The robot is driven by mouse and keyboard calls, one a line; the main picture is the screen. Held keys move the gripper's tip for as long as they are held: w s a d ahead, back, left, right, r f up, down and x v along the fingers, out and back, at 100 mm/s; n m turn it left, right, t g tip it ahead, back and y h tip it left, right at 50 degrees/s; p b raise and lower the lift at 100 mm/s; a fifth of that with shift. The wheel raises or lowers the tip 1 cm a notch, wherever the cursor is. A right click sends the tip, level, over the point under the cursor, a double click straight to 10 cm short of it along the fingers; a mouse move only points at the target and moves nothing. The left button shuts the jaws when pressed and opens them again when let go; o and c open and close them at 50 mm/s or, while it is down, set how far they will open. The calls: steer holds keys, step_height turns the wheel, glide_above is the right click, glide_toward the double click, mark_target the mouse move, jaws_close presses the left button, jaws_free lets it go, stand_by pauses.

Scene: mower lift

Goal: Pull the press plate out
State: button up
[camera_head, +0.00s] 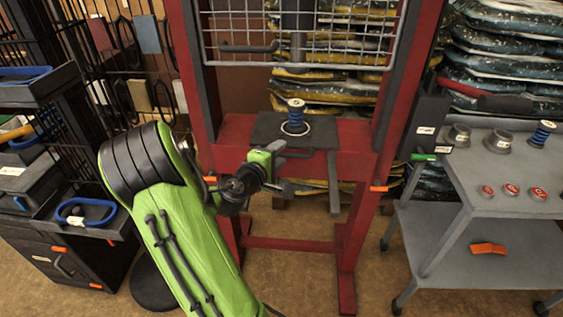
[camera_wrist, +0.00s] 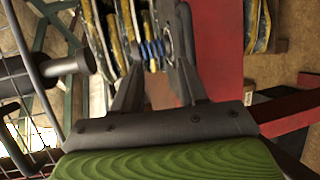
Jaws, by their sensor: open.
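The press plate (camera_head: 318,132) is a dark flat plate on the bed of the red press (camera_head: 235,132). A blue spring with a pale ring (camera_head: 296,118) stands upright on it. My gripper (camera_head: 292,168) is at the front edge of the plate, close to a dark handle-like bar (camera_head: 292,153). In the wrist view my gripper (camera_wrist: 160,66) has its two dark fingers spread apart, with the blue spring (camera_wrist: 153,50) showing beyond them. I cannot tell whether the fingers touch the bar. My wrist hides part of the plate's front.
A wire guard (camera_head: 300,40) hangs above the press bed. A grey cart (camera_head: 510,180) with metal cups, red buttons and another blue spring stands at the right. Dark shelves with blue-handled items (camera_head: 87,211) stand at the left. Stacked bags (camera_head: 505,60) are behind.

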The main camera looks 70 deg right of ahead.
steer(key=b, duration=0.2)
glide_toward(291, 156)
steer(key=d+f, duration=0.1)
steer(key=d, duration=0.1)
steer(key=x, duration=0.7)
steer(key=shift+s+d+r+p, duration=0.1)
steer(key=shift+s+r+p, duration=0.1)
steer(key=shift+r+p, duration=0.1)
jaws_close()
